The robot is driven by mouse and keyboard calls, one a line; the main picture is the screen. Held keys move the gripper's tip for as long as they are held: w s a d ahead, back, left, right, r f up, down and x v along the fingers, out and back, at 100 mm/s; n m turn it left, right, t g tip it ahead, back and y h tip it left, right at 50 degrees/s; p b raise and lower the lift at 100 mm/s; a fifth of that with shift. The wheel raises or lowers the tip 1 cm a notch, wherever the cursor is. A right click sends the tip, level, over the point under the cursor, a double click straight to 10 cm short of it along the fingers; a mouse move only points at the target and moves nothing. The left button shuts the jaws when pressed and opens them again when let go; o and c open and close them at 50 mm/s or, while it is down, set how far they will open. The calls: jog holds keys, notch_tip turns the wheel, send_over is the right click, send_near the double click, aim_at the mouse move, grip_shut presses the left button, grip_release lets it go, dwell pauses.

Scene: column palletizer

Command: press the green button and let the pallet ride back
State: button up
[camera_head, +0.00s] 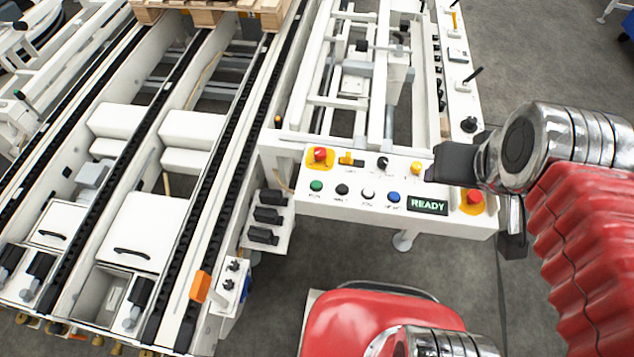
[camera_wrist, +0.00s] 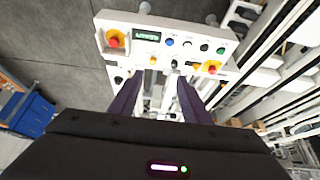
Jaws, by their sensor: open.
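The green button (camera_head: 316,186) is at the left end of the lower button row on the white control panel (camera_head: 340,204). It also shows in the wrist view (camera_wrist: 221,50), toward the panel's right end. My gripper (camera_wrist: 159,82) is open and empty, its two dark fingers spread over the panel. In the head view its dark end (camera_head: 452,162) is at the panel's right side, well apart from the green button; its fingertips are hard to make out there. The wooden pallet (camera_head: 205,14) is at the top edge on the conveyor, only partly in view.
Black, white and blue (camera_head: 393,197) buttons sit beside the green one. A lit display (camera_head: 427,205) reads READY. The conveyor's black chain tracks (camera_head: 213,197) run left of the panel.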

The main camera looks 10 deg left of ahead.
grip_shut()
dwell(0.5)
dwell(1.2)
